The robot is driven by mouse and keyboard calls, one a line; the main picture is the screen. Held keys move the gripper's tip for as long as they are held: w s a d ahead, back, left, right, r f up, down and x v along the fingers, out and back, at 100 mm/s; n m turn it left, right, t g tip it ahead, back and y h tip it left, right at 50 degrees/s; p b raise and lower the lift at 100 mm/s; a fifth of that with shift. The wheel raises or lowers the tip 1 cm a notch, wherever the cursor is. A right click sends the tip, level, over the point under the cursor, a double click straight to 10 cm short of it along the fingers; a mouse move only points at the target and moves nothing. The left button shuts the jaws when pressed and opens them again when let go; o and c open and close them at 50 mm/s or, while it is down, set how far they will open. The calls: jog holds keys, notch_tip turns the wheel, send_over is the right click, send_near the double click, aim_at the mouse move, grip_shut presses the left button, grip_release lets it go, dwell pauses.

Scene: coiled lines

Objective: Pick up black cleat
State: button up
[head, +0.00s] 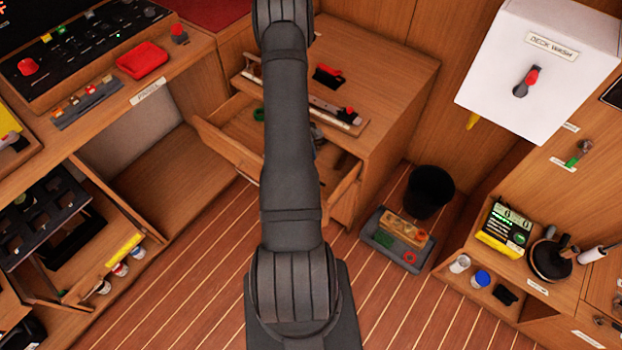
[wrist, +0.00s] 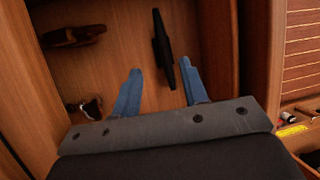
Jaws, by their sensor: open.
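The black cleat (wrist: 162,42) lies on the wooden floor of an open drawer in the wrist view, its long bar running nearly up and down the picture. My gripper (wrist: 160,68) is open, with its two blue fingers apart. The lower end of the cleat shows between and just beyond the fingertips, and I cannot tell the height gap. Nothing is held. In the head view my own arm covers much of the open drawer (head: 228,147), and I cannot make out the cleat or the fingers there.
In the wrist view a brown wooden cleat (wrist: 72,36) lies at upper left and a small metal piece (wrist: 90,107) at lower left. Drawer walls stand close on both sides. In the head view a black bin (head: 430,190) and a grey tray (head: 380,222) stand on the floor.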

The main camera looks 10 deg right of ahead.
jog(key=x, duration=0.7)
jog(key=shift+s+a+f, duration=0.1)
jog(key=shift+s, duration=0.25)
grip_shut()
